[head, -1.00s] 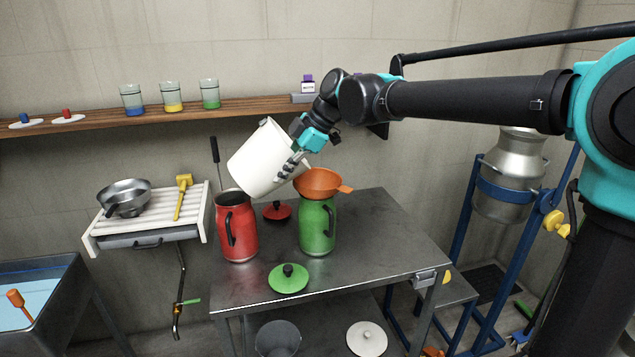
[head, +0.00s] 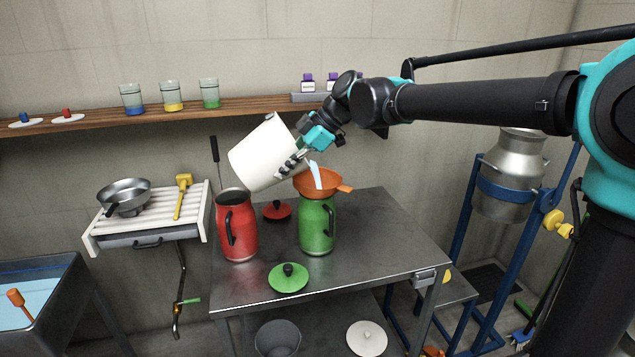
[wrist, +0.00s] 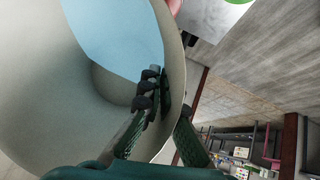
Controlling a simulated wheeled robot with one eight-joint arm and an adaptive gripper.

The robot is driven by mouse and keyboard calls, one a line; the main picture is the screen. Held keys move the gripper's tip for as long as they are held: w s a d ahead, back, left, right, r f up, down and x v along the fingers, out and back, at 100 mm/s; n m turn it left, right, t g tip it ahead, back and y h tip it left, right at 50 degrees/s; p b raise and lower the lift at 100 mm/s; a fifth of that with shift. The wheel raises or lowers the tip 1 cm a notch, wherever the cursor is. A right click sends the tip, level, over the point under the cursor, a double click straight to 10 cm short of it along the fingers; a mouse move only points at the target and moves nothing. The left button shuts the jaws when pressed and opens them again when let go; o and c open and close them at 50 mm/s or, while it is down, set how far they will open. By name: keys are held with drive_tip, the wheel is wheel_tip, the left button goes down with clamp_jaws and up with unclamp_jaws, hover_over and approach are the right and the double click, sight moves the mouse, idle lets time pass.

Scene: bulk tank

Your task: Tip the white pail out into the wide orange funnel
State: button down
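The white pail (head: 262,155) is held tilted, mouth toward the right, above the red and green cans. My gripper (head: 294,160) is shut on the pail's rim. In the wrist view the gripper (wrist: 158,92) has its fingers on either side of the pail wall (wrist: 176,60), and pale blue liquid (wrist: 120,35) shows inside. The wide orange funnel (head: 318,183) sits in the top of the green can (head: 317,228). A pale blue stream (head: 316,175) runs from the pail's lip down into the funnel. The funnel's inside is mostly hidden.
The red can (head: 237,228) stands open just left, under the pail. A green lid (head: 288,278) and a red lid (head: 277,210) lie on the metal table (head: 380,260). The shelf (head: 235,106) with glasses runs behind. The table's right part is clear.

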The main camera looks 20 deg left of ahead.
drive_tip(key=shift+r, duration=0.2)
idle(0.6)
drive_tip(key=shift+w+d+f+g+y+p, duration=0.15)
drive_tip(key=shift+g+y, duration=0.1)
drive_tip(key=shift+y, duration=0.2)
drive_tip(key=shift+w+d+g+y+p, duration=0.15)
drive_tip(key=shift+g+y, duration=0.1)
drive_tip(key=shift+y, duration=0.2)
idle(2.2)
